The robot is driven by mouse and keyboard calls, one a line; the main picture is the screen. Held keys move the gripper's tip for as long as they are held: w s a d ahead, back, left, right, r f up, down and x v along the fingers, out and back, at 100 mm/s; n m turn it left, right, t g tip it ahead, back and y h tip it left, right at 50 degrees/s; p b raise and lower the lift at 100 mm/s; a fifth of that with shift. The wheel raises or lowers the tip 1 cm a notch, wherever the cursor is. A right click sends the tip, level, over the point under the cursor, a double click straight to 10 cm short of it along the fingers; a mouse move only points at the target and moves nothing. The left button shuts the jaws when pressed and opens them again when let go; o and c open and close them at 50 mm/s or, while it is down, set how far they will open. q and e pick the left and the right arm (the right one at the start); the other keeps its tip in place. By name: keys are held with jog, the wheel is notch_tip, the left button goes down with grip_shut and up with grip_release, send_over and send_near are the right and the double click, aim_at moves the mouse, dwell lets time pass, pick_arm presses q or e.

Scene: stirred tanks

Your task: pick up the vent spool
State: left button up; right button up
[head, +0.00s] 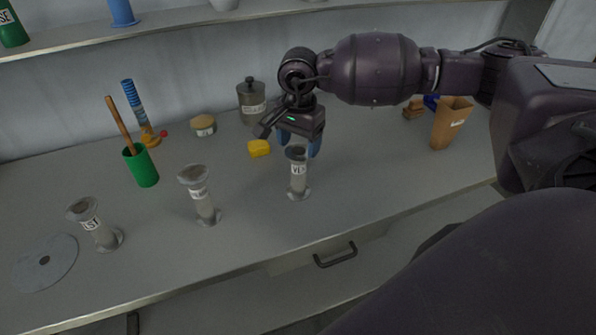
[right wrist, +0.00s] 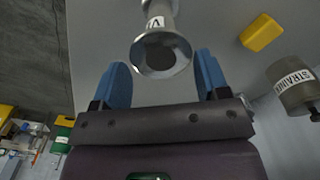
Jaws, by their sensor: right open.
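The vent spool (head: 298,180) is a grey flanged tube with a white label that begins "VE". It stands upright on the counter, rightmost of three similar spools. My right gripper (head: 300,141) is over its top, with blue fingers apart. In the right wrist view the vent spool's round open flange (right wrist: 162,54) shows between and just beyond the two blue fingertips of the right gripper (right wrist: 162,67). I see no finger closed on it. My left gripper is not in view.
Two similar spools, one in the middle (head: 202,196) and one at left (head: 97,224), stand on the counter. A yellow block (head: 259,148), a strainer canister (head: 252,103) and a tan bin (head: 450,124) are behind or beside the gripper. A grey disc (head: 44,262) lies at left.

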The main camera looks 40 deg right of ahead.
aim_at(298, 173)
jog(key=shift+f, duration=3.15)
jog(key=c, duration=1)
jog(key=shift+o, duration=0.2)
jog(key=shift+r, duration=0.2)
